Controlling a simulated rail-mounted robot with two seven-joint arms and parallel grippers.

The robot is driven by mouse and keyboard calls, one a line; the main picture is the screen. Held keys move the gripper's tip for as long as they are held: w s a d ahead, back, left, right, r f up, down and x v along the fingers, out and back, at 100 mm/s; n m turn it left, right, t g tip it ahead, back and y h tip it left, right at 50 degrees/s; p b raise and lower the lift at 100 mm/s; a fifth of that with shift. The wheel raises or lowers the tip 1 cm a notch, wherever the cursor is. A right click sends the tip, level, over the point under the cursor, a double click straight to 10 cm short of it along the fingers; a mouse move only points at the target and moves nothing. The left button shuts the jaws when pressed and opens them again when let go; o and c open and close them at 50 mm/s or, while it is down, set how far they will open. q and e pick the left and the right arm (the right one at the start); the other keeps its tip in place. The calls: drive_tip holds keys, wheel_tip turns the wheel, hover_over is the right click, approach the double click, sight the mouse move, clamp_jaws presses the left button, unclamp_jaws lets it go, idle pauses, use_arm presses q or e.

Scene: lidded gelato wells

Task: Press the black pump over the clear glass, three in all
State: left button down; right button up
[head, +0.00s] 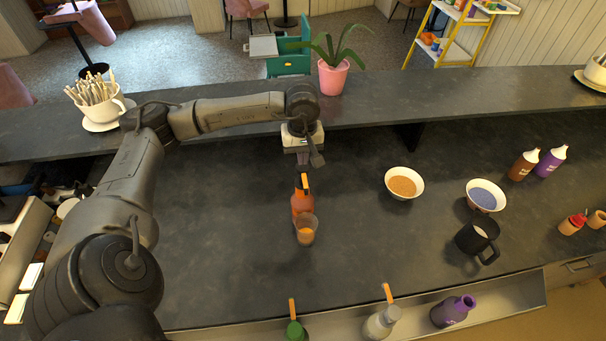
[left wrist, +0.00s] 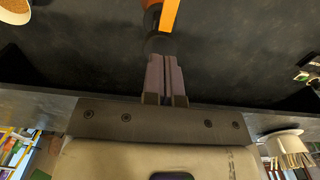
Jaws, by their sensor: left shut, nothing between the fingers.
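An orange bottle (head: 301,203) stands on the dark counter, with a black pump and an orange spout at its top. The clear glass (head: 307,230) stands just in front of it, below the spout side. Orange shows in the lower glass; I cannot tell whether it is liquid. My left gripper (head: 303,170) is shut and empty, pointing down over the pump. In the left wrist view the shut fingers (left wrist: 166,80) end at the black pump (left wrist: 158,43), with the orange spout (left wrist: 170,14) beyond. I cannot tell whether they touch. My right gripper is out of view.
To the right are a bowl of orange-brown topping (head: 404,184), a bowl of bluish topping (head: 485,195) and a black mug (head: 477,237). The counter between is clear.

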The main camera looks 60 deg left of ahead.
use_arm(q)
drive_tip(key=shift+f+b, duration=0.85)
drive_tip(key=shift+f, duration=0.25)
drive_tip(key=shift+f+b, duration=0.6)
drive_tip(key=shift+f, duration=0.1)
drive_tip(key=shift+r, duration=0.25)
drive_tip(key=shift+r+p, duration=0.15)
drive_tip(key=shift+p, duration=0.15)
drive_tip(key=shift+r+p, duration=0.7)
drive_tip(key=shift+r, duration=0.65)
drive_tip(key=shift+r, duration=0.1)
drive_tip(key=shift+s, duration=0.1)
